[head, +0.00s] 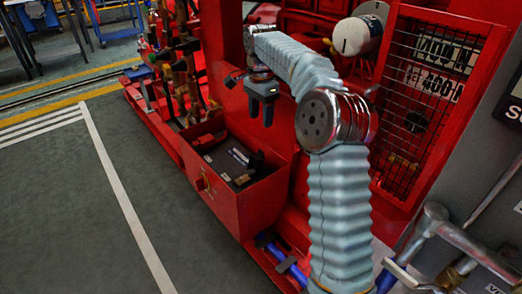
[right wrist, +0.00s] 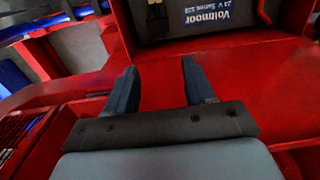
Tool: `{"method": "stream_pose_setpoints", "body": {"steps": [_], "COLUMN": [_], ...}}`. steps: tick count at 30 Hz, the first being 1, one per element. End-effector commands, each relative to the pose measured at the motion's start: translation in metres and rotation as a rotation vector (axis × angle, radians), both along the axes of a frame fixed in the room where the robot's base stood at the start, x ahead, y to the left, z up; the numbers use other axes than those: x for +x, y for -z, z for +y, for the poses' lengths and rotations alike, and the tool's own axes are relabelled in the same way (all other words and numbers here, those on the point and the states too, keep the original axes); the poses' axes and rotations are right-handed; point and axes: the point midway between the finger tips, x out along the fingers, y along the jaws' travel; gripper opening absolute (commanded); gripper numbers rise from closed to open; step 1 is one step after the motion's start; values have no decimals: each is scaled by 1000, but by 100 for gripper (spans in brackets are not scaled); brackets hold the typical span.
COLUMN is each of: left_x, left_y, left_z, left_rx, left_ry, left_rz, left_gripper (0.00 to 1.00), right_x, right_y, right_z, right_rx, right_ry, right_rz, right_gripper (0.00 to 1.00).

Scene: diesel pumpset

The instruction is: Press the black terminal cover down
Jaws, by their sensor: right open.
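The battery (head: 226,160) is dark and sits inside an open red box on the red pumpset frame. In the right wrist view the battery (right wrist: 222,28) shows at the top with white "Voltmoor" lettering. A small dark piece (head: 257,160) stands up at the battery's right end; it looks like the black terminal cover, raised, but it is small. My right gripper (head: 262,112) points down above and behind the box, apart from the battery. Its two fingers are spread and empty in the right wrist view (right wrist: 159,76). My left gripper is not in view.
The red box's walls (head: 251,208) rise around the battery. Pipes and valves (head: 181,75) stand to the left. A mesh guard (head: 425,85) and a white round part (head: 352,36) are on the right. The floor (head: 60,210) at left is clear.

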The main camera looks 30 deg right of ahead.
Motion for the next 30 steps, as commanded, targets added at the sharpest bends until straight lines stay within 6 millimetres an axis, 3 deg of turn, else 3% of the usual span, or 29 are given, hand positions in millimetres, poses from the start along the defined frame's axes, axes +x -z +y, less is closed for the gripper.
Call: {"method": "stream_pose_setpoints", "body": {"steps": [9,15,21,29,30], "left_x": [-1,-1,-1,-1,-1], "left_y": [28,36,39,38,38], "left_z": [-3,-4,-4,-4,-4], "left_rx": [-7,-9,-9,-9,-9], "left_ry": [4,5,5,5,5], "left_rz": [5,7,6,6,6], "left_gripper": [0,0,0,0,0], "right_x": [-1,-1,0,0,0], "right_y": [76,109,123,123,123], "right_z": [0,0,0,0,0], "right_rx": [1,1,0,0,0], "right_ry": [0,0,0,0,0], "right_rz": [5,2,0,0,0], "right_gripper": [53,53,53,53,49]}}
